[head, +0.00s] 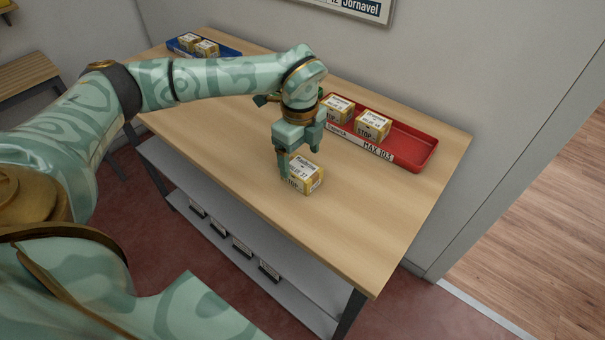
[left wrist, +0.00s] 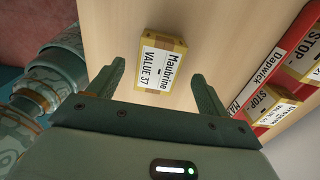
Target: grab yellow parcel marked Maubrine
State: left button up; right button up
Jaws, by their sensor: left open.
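The yellow parcel (head: 305,178) with a white label stands on the wooden counter, in front of the red tray. In the left wrist view the parcel (left wrist: 160,62) shows a label reading "Maubrine" and "VALUE 37". My left gripper (head: 297,168) is just above and beside the parcel in the head view and partly covers it. In the left wrist view the left gripper's (left wrist: 160,80) two fingers are apart, with the parcel lying ahead between their lines and nothing held. My right gripper does not show.
A red tray (head: 418,158) marked "MAX 103" holds two yellow parcels (head: 373,125) behind the target. A blue tray (head: 228,51) with yellow parcels stands at the far left. The counter (head: 370,235) is clear in front and to the right. A lower shelf (head: 235,255) runs beneath.

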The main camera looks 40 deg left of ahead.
aim_at(300, 166)
pick_arm(q)
notch_tip(300, 166, down, 5)
jog(key=shift+r+b, duration=0.1)
jog(key=shift+b, duration=0.6)
jog(key=shift+s, duration=0.1)
jog(key=c, duration=1.1)
jog(key=shift+r, duration=0.15)
jog(key=shift+c, duration=0.2)
